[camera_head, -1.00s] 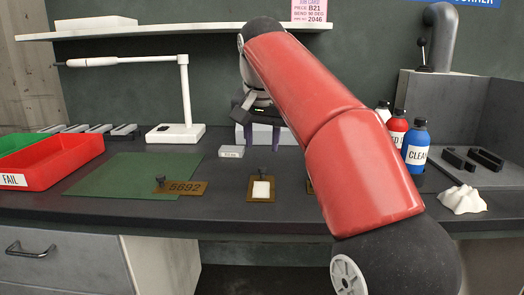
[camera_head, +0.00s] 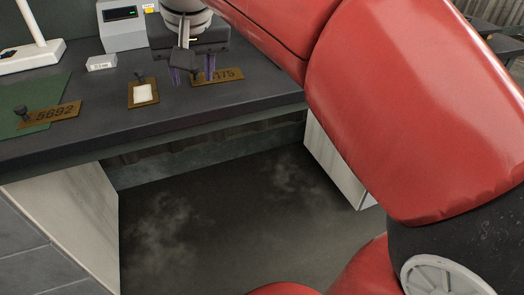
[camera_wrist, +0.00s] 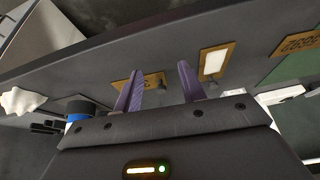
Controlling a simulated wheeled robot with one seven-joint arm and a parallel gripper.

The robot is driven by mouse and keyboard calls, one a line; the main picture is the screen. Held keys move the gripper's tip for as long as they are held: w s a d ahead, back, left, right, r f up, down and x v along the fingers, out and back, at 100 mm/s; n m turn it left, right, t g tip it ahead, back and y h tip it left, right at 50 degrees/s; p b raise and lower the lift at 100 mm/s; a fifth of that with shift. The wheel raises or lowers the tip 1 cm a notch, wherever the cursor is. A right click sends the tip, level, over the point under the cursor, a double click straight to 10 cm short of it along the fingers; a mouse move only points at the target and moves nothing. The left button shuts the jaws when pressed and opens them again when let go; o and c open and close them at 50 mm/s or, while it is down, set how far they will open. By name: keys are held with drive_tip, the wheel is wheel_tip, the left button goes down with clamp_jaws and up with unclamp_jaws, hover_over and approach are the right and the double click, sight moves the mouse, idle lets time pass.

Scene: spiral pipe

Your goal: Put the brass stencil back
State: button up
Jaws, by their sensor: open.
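Three brass stencils lie on the dark bench. One marked 5692 (camera_head: 55,114) has a dark knob and overlaps the green mat (camera_head: 14,92). One with a white window (camera_head: 143,94) lies in the middle. The third (camera_head: 218,76), its number partly hidden and ending in 475, lies to the right. My gripper (camera_head: 184,76) has purple fingers, open and empty, near the left end of the third stencil. In the wrist view the third stencil (camera_wrist: 122,84) shows beside the fingers (camera_wrist: 158,72), its knob between them. The windowed stencil (camera_wrist: 214,62) and 5692 (camera_wrist: 298,42) are farther right.
A small labelled block (camera_head: 102,63) and a white stand base (camera_head: 32,56) are to the left. A white crumpled lump (camera_wrist: 22,101) and a blue-topped bottle (camera_wrist: 80,107) show in the wrist view.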

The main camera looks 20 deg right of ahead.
drive_tip(key=s+d+f, duration=0.3)
drive_tip(key=s+f, duration=0.5)
drive_tip(key=f, duration=0.2)
drive_tip(key=s+d+f, duration=0.3)
drive_tip(key=s+f, duration=0.4)
drive_tip(key=f, duration=0.3)
drive_tip(key=shift+s+n, duration=0.4)
drive_tip(key=shift+d, duration=0.1)
